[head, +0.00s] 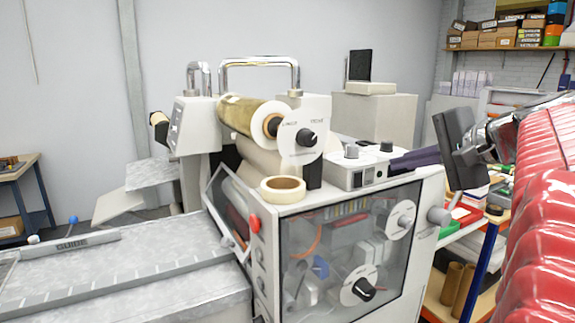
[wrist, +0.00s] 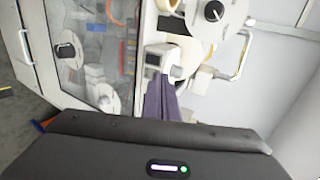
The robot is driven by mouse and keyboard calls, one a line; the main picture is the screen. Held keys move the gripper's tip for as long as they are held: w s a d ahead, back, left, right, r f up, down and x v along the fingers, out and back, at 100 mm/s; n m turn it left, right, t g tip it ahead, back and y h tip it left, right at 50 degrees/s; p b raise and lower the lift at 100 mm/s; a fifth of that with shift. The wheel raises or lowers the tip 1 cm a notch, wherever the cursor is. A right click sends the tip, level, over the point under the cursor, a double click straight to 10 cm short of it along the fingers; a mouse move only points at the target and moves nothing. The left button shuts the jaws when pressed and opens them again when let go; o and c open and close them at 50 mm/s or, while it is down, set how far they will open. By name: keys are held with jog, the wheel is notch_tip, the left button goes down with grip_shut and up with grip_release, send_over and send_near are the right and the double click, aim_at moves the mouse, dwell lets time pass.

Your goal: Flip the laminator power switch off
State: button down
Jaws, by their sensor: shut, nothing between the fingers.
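The laminator (head: 330,205) is a pale machine with a gold film roll (head: 245,115) on top and a clear front door. A small pale control box (head: 352,172) sits on its top right, with two knobs and a small dark-marked front panel. In the wrist view the fingertips (wrist: 165,78) appear close to the box; contact cannot be told.
A tape roll (head: 283,189) lies on the laminator's front top edge. A large black knob (head: 308,137) stands left of the box, and a chrome handle (head: 260,62) rises behind. A flat feed table (head: 110,270) extends left. Shelving with cluttered supplies (head: 470,220) is at right.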

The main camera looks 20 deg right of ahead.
jog(key=shift+w+r+v, duration=0.1)
jog(key=shift+r+v, duration=0.1)
jog(key=shift+v, duration=0.8)
jog(key=shift+w+r+v, duration=0.1)
jog(key=shift+r+v, duration=0.1)
jog(key=shift+v, duration=0.8)
jog(key=shift+w+a, duration=0.1)
